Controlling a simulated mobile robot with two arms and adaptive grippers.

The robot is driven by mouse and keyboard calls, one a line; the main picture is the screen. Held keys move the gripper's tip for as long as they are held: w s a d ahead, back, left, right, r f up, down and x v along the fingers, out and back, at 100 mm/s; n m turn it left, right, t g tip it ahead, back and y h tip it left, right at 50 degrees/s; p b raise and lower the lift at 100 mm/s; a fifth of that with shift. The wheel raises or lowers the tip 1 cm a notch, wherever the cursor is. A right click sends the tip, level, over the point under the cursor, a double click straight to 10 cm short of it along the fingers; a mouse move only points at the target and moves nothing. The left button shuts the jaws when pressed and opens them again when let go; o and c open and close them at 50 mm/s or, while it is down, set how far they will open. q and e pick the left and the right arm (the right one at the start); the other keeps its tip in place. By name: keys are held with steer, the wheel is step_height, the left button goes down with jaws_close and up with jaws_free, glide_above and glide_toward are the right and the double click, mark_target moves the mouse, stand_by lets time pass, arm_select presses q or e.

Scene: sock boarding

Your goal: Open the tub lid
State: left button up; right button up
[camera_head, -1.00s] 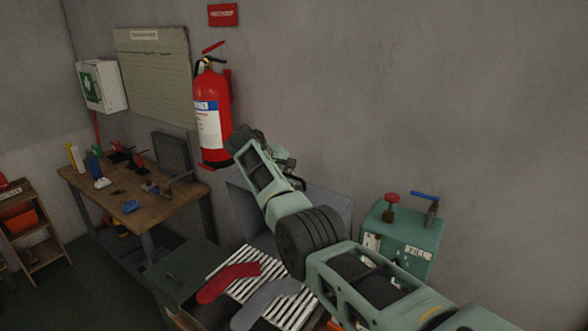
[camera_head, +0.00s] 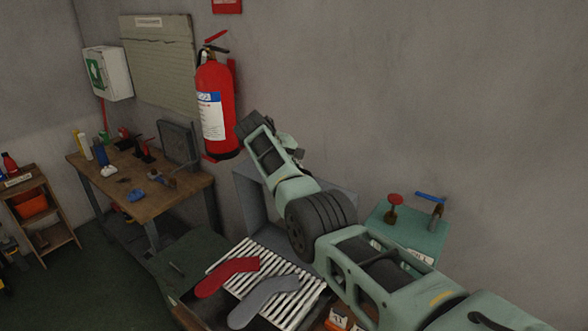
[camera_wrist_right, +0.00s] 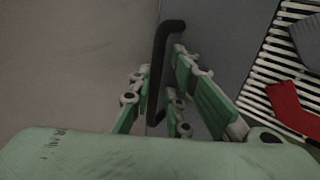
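A dark bar handle (camera_wrist_right: 160,75) stands off a blue-grey panel (camera_wrist_right: 215,35) in the right wrist view. My right gripper (camera_wrist_right: 163,66) has its green fingers spread apart, with the handle between them. I see a gap on the left side of the handle; contact on the right cannot be told. In the head view my right arm covers part of a grey box-like frame (camera_head: 246,196) behind the slatted rack. I cannot tell for sure which part is the tub lid. My right fingers are hidden there. My left gripper is not in view.
A red sock (camera_head: 228,274) and a grey sock (camera_head: 262,299) lie on the white slatted rack (camera_head: 304,313). A green machine (camera_head: 415,238) with red and blue handles stands right. A workbench (camera_head: 150,203) and red extinguisher (camera_head: 215,110) are left.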

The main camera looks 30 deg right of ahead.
steer(key=shift+a+r, duration=0.3)
steer(key=shift+r, duration=0.15)
steer(key=v, duration=1.1)
steer(key=shift+s+d, duration=0.1)
steer(key=shift+s, duration=0.05)
steer(key=shift+c, duration=0.4)
